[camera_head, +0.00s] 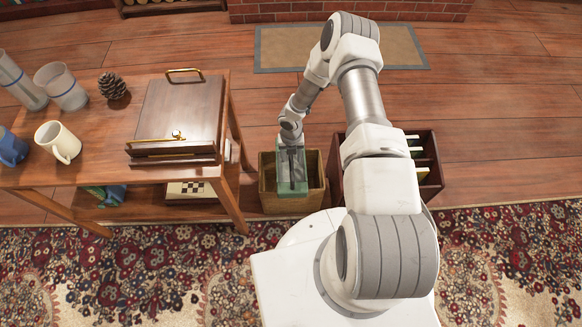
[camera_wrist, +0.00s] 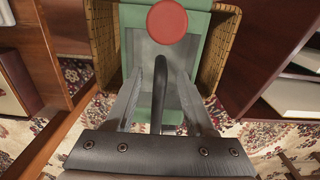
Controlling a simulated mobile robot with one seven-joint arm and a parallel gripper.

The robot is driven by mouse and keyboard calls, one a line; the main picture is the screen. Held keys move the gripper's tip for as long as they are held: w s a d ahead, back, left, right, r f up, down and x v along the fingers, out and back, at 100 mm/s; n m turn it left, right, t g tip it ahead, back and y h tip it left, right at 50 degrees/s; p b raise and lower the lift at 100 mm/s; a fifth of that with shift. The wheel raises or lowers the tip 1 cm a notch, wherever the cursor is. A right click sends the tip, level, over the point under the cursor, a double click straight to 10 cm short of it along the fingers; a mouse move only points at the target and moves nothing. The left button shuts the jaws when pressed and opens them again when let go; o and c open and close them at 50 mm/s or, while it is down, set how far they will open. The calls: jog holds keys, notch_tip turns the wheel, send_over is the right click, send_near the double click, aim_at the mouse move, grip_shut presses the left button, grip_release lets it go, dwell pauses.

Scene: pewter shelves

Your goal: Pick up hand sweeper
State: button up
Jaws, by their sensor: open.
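A green object with a grey panel and a red disc, which looks like the hand sweeper (camera_head: 293,207), sits in a woven basket (camera_head: 267,190). The wrist view shows the green body (camera_wrist: 134,48) and the red disc (camera_wrist: 167,21) close up. A dark rod, seemingly its handle (camera_wrist: 157,112), runs between the two fingers. My gripper (camera_head: 292,187) points down over the basket; in the wrist view my gripper (camera_wrist: 171,70) is open with its fingers on either side of the rod, with gaps visible. The sweeper's lower part is hidden in the basket.
A wooden side table (camera_head: 90,135) stands left of the basket, holding a wooden box (camera_head: 178,115), mugs and a pinecone. A dark crate (camera_head: 428,158) with upright items stands close on the right. A patterned rug (camera_head: 130,265) lies in front.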

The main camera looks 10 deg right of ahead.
jog(key=shift+r, duration=0.1)
grip_shut()
jog(key=shift+w, duration=0.1)
dwell(1.1)
